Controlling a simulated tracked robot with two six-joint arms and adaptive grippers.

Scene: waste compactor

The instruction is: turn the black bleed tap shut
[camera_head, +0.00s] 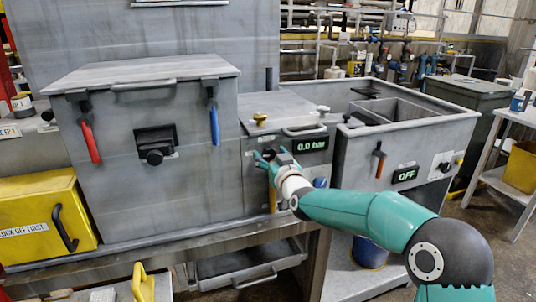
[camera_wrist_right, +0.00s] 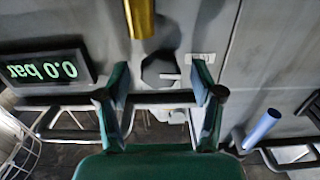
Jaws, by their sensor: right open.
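The black bleed tap (camera_wrist_right: 160,73) shows in the right wrist view as a dark, many-sided knob with a pale pointer to its right, on a grey panel. My right gripper (camera_wrist_right: 160,80) is open, its teal fingers on either side of the tap with visible gaps. Whether the fingertips reach around the tap in depth I cannot tell. In the head view my right gripper (camera_head: 266,158) is at the grey panel, left of and below the "0.0 bar" display (camera_head: 310,144); it hides the tap there. My left gripper is not in view.
A brass-coloured cylinder (camera_wrist_right: 139,18) is close to the tap. Left of my gripper is a grey box with a red lever (camera_head: 90,143) and a blue lever (camera_head: 214,125). A yellow box (camera_head: 48,218) stands far left. An open grey bin (camera_head: 400,138) is at right.

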